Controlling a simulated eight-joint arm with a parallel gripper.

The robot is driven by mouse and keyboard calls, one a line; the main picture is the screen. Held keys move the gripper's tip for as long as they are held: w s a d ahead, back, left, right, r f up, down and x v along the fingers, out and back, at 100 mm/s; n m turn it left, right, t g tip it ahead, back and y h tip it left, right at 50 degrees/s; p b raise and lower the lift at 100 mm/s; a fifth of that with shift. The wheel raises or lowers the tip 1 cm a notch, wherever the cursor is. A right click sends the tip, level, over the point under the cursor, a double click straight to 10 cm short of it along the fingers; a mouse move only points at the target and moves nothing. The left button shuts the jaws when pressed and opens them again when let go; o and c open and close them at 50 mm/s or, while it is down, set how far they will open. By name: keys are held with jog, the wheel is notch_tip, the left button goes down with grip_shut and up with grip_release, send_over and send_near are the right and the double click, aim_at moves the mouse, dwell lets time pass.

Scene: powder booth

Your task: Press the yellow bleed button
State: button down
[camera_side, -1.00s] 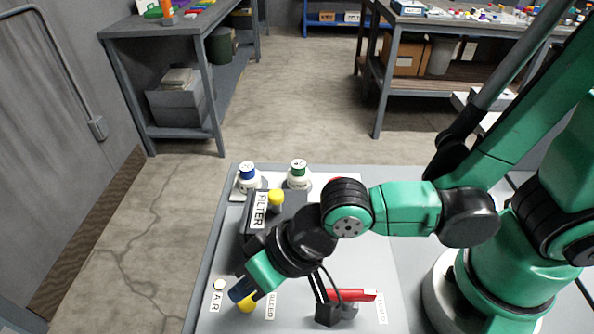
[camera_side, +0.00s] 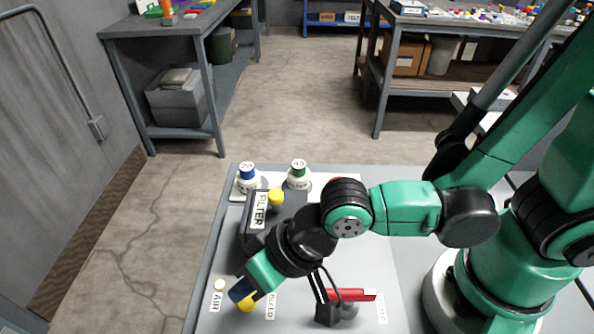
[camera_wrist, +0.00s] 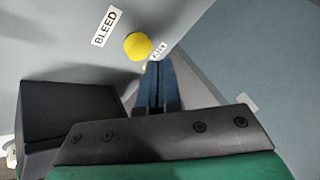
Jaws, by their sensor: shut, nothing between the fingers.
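The yellow bleed button (camera_side: 248,303) is a round dome on the grey panel, beside a white BLEED label (camera_side: 270,306). My gripper (camera_side: 240,291) is shut and empty, with its dark blue fingertips right at the button and partly covering it in the side view. In the wrist view the button (camera_wrist: 138,46) shows just beyond and slightly left of the closed fingertips (camera_wrist: 157,66), with the BLEED label (camera_wrist: 105,27) to its left. A narrow gap seems to separate them there; contact cannot be told for sure.
A small pale button with an AIR label (camera_side: 217,301) lies left of the fingers. A dark FILTER housing (camera_side: 258,212) with a yellow knob (camera_side: 276,198) stands behind. Blue-topped (camera_side: 247,175) and green-topped (camera_side: 298,172) regulators are further back. A red handle (camera_side: 352,294) lies right.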

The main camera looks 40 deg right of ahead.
aim_at(250, 300)
jog(key=shift+f, duration=0.15)
dwell(0.5)
jog(key=shift+f, duration=0.3)
jog(key=shift+r, duration=0.15)
dwell(0.3)
jog(key=shift+r, duration=0.3)
jog(key=shift+r, duration=2.5)
